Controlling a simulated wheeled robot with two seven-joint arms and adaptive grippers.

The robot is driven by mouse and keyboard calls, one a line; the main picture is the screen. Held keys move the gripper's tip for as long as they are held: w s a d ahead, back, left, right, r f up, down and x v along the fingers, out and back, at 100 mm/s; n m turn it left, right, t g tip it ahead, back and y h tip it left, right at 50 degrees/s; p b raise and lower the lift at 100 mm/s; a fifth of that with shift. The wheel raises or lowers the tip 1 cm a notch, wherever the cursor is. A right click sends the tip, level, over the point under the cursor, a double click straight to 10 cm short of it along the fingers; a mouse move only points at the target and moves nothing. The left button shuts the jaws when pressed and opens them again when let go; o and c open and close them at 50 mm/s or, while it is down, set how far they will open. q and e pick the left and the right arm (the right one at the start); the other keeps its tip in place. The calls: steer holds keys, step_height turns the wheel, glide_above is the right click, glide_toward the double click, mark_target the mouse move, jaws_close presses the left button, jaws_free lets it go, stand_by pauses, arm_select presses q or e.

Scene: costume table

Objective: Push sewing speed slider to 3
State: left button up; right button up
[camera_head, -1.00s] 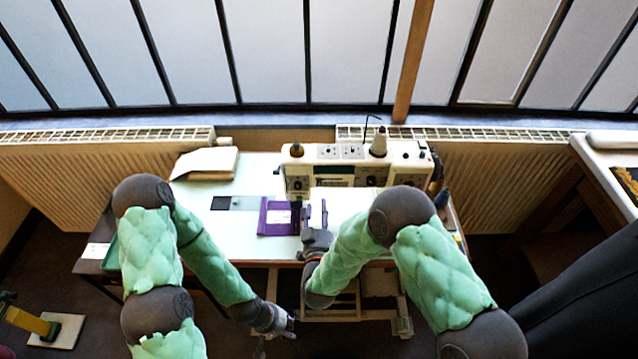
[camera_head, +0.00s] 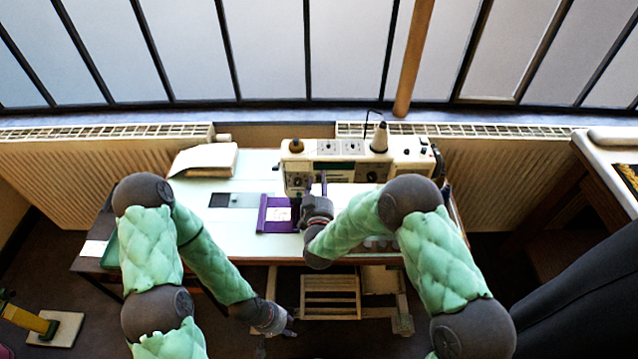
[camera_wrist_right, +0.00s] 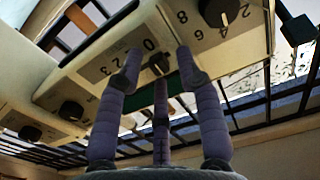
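The sewing machine (camera_head: 345,150) stands at the back of the white table. In the right wrist view its tilted front panel (camera_wrist_right: 95,65) shows a small dark slider knob (camera_wrist_right: 158,62) near the printed 0, with 2 and 3 to its left. My right gripper (camera_head: 318,185) is in front of the machine; in the wrist view its purple fingers (camera_wrist_right: 160,72) are spread, with the knob between the tips. I cannot tell whether any finger touches it. My left gripper (camera_head: 285,325) hangs low in front of the table, away from the machine; its fingers are too small to judge.
Round dials sit on the machine, one at upper right (camera_wrist_right: 218,10) and one at lower left (camera_wrist_right: 72,110) in the wrist view. A purple frame (camera_head: 274,214) lies on the table (camera_head: 225,225) left of my right gripper. A thread cone (camera_head: 379,138) stands on top of the machine.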

mark_target(340, 175)
jaws_close()
steer(key=shift+d, duration=0.1)
steer(key=d+b, duration=0.1)
steer(key=d, duration=0.5)
steer(key=shift+d+r+b, duration=0.1)
steer(key=shift+b, duration=0.2)
steer(key=shift+o, duration=1.4)
jaws_free()
steer(key=s, duration=1.2)
